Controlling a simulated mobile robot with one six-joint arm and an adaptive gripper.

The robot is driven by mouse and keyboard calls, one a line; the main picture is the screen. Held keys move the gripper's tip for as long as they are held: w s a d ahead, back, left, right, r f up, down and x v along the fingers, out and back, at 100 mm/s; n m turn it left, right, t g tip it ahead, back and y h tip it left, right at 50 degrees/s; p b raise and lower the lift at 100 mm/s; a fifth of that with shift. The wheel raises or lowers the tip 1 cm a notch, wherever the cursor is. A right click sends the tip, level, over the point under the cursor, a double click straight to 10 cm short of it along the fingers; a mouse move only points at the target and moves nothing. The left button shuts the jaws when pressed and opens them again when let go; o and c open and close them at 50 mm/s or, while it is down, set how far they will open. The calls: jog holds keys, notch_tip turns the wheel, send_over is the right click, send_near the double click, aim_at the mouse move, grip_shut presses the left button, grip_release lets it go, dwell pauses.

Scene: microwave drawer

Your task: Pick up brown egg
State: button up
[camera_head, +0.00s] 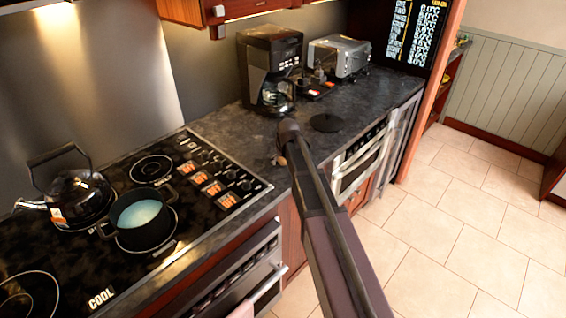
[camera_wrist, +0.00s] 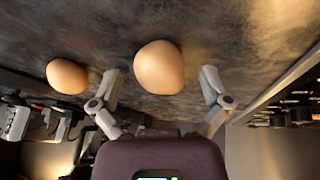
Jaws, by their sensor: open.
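Two brown eggs lie on the dark stone counter in the wrist view. One egg (camera_wrist: 159,68) is in the middle of the picture, lined up with the gap between my fingers. The other egg (camera_wrist: 67,76) is to the left, outside my left finger. My gripper (camera_wrist: 160,80) is open, with one finger on each side of the middle egg; I see no clear contact. In the head view my arm reaches over the counter's front edge and its end hides most of the gripper and the eggs. A small tan patch (camera_head: 279,161) shows beside it.
The dark counter (camera_head: 235,120) holds a coffee maker (camera_head: 268,70), a toaster (camera_head: 340,57) and a flat black disc (camera_head: 325,122). At the left, a cooktop (camera_head: 200,165) carries a kettle (camera_head: 75,195) and a pot (camera_head: 140,222). The tiled floor (camera_head: 460,220) at right is clear.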

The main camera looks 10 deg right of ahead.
dwell(0.5)
jog(key=c, duration=0.8)
